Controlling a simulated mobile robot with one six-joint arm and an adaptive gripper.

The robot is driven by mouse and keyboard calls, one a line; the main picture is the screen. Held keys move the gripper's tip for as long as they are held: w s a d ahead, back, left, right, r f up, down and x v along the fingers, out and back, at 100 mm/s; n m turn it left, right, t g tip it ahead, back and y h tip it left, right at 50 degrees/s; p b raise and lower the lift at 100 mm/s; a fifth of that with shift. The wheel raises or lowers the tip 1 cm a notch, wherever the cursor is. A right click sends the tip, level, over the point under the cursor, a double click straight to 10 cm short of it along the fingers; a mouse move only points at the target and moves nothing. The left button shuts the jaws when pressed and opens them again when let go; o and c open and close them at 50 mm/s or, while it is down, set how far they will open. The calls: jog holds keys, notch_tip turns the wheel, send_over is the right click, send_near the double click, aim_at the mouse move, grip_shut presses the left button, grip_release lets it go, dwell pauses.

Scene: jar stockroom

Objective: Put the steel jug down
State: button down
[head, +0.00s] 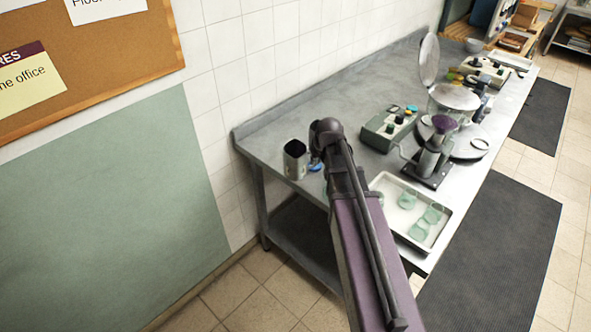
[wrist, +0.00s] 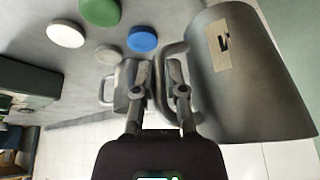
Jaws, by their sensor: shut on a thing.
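The steel jug (head: 295,160) is grey and open-topped, over the left end of the steel bench near the wall. My gripper (head: 318,160) is at its right side. In the wrist view the jug (wrist: 245,80) fills the right side, with a tape label marked in black. Its handle (wrist: 172,58) lies between the fingers of my gripper (wrist: 160,85), which is shut on it. I cannot tell whether the jug's base touches the bench. My arm hides part of the bench.
A smaller metal jug (wrist: 122,85) is close beyond the left finger. Green (wrist: 101,11), white (wrist: 66,33) and blue (wrist: 143,39) lids lie nearby. A white tray (head: 449,210) with glass jars and a green-grey device (head: 385,133) stand farther right on the bench (head: 275,135).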

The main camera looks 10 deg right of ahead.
jog(key=s, duration=0.1)
jog(key=s+d+f, duration=0.1)
jog(key=s, duration=0.1)
jog(key=s+b, duration=0.1)
jog(key=s, duration=0.1)
jog(key=shift+d+f, duration=0.25)
jog(key=shift+d, duration=0.1)
jog(key=w, duration=0.5)
jog(key=w+f+b, duration=0.1)
jog(key=w, duration=0.8)
jog(key=shift+w+d+f, duration=0.1)
jog(key=shift+w+f, duration=0.1)
jog(key=shift+w, duration=0.15)
jog(key=shift+w, duration=0.35)
jog(key=shift+b+x, duration=0.95)
jog(key=shift+b, duration=0.05)
jog(key=shift+f+b, duration=1)
jog(key=shift+f, duration=0.1)
